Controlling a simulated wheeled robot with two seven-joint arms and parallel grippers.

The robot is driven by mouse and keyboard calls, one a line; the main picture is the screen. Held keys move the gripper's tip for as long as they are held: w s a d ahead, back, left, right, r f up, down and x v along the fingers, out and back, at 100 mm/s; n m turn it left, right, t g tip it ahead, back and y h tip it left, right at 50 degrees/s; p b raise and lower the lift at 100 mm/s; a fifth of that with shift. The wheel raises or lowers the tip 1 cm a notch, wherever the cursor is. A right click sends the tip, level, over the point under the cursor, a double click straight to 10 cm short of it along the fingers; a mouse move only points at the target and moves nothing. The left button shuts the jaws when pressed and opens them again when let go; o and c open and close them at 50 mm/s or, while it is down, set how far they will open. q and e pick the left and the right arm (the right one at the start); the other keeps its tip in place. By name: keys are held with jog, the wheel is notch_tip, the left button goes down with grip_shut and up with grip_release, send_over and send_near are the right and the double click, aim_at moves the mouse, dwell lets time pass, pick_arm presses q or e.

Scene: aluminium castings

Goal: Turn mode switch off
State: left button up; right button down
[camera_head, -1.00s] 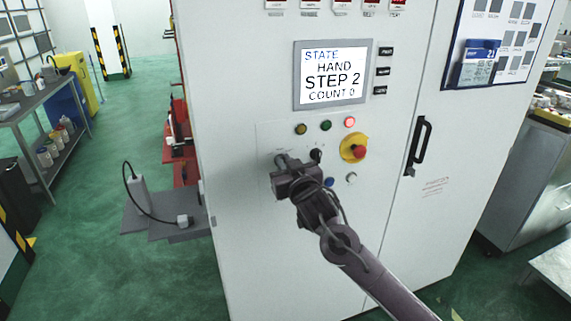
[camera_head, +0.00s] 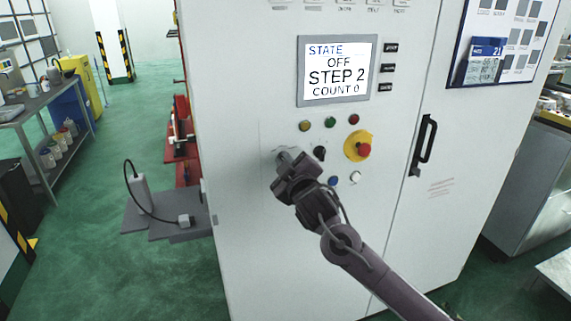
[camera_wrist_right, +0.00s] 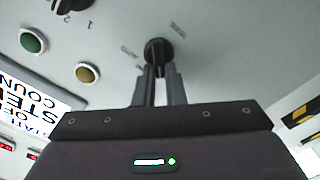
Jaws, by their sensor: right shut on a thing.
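The mode switch (camera_wrist_right: 157,50) is a black rotary knob on the pale cabinet face, with small labels around it, one reading AUTO. My right gripper (camera_wrist_right: 158,78) is shut on the knob, one finger on each side. In the head view my right gripper (camera_head: 283,158) is against the panel and hides most of the knob. The cabinet's screen (camera_head: 337,72) reads STATE OFF, STEP 2, COUNT 0. My left gripper is not in view.
A second black selector (camera_head: 319,153) is close to the right of my gripper. A red emergency button on yellow (camera_head: 363,150), coloured lamps (camera_head: 330,122), blue (camera_head: 333,181) and white (camera_head: 355,177) buttons surround it. A black door handle (camera_head: 423,145) is farther right.

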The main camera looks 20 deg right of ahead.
dwell(0.3)
jog(key=c, duration=1.5)
grip_release()
jog(key=s+b, duration=0.3)
jog(key=s, duration=0.4)
jog(key=shift+s, duration=0.4)
jog(key=shift+d, duration=0.1)
